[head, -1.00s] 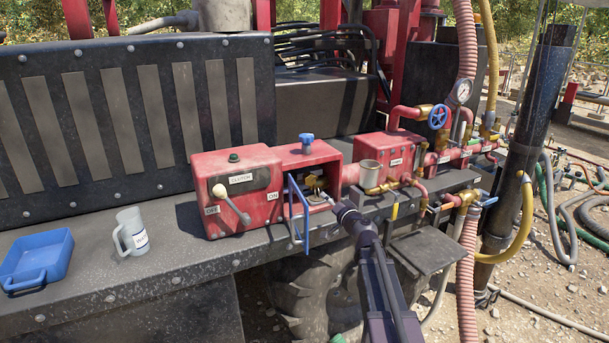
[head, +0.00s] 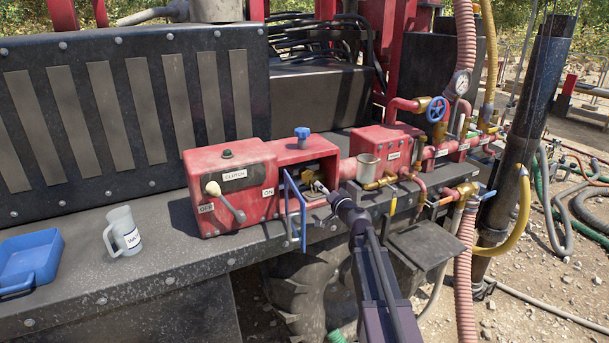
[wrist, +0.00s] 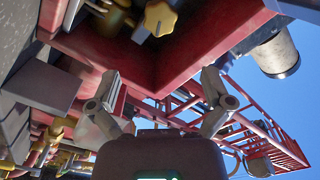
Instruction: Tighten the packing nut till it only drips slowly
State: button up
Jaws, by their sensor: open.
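In the head view a red box has an open front bay with brass parts (head: 311,175) inside, partly in shadow. The packing nut is probably among these, but I cannot make it out clearly. A blue-framed door (head: 293,212) stands open at the bay's left side. My gripper (head: 320,187) is at the bay's mouth, close to the brass parts, and hides some of them. In the wrist view my gripper (wrist: 161,78) has its two fingers wide apart with nothing between them. A yellow lobed brass piece (wrist: 160,18) lies beyond the fingers. No drip is visible.
A clutch box (head: 230,190) with a lever stands left of the bay. A mug (head: 122,232) and blue tray (head: 28,262) sit left on the deck.

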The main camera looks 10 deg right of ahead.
aim_at(308, 175)
jog(key=x, duration=1.3)
jog(key=c, duration=1.1)
